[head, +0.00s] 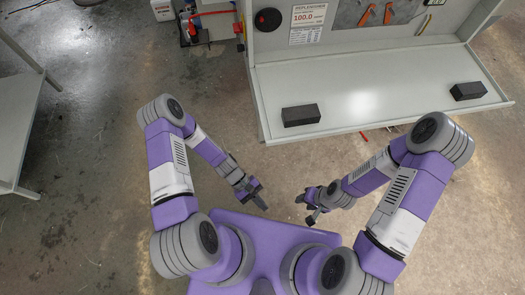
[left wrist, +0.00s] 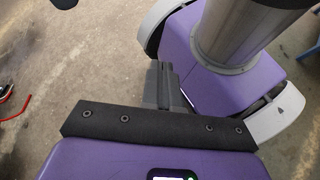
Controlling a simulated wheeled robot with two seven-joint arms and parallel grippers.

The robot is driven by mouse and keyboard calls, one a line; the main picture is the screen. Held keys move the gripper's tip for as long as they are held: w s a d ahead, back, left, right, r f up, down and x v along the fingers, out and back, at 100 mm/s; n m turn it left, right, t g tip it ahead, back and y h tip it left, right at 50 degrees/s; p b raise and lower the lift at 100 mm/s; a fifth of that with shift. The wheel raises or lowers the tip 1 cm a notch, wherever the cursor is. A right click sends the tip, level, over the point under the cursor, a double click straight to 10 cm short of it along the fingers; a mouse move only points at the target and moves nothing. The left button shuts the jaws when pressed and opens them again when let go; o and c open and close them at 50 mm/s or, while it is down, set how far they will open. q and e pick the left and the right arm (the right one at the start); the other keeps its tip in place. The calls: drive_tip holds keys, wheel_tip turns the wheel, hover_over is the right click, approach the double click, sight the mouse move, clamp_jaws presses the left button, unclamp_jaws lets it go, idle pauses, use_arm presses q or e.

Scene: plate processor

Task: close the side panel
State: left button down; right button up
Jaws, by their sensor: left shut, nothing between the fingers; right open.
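A white machine stands at the upper right in the head view. A broad white panel (head: 365,85) with raised edges lies out flat from its front, apparently the side panel, lowered. Two black blocks sit on its face, a left one (head: 300,115) and a right one (head: 468,91). My left gripper (head: 257,197) is shut and empty, low in front of my base and well short of the panel. Its fingers also show in the left wrist view (left wrist: 163,85). My right gripper (head: 306,208) is open and empty, just to the right of it. Neither gripper touches the panel.
A grey table or shelf (head: 22,110) stands at the left edge. Red and blue equipment (head: 205,22) stands at the top, left of the machine. A label (head: 307,22) and orange-handled tools (head: 377,14) are on the machine. The concrete floor between my arms and the panel is largely clear.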

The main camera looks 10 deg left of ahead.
use_arm(q)
drive_tip(key=w+d+n+h+b, duration=0.1)
drive_tip(key=w+d+n+h, duration=0.15)
drive_tip(key=n+h, duration=0.2)
drive_tip(key=n+t+h+b, duration=0.2)
drive_tip(key=n+t+h, duration=0.8)
drive_tip(key=t, duration=0.6)
approach(272, 145)
drive_tip(key=w+d+f, duration=0.1)
drive_tip(key=w+d, duration=0.1)
drive_tip(key=d, duration=0.1)
drive_tip(key=shift+d+r+m+h, duration=0.1)
drive_tip(key=shift+r+m+h, duration=0.35)
drive_tip(key=shift+r, duration=1.4)
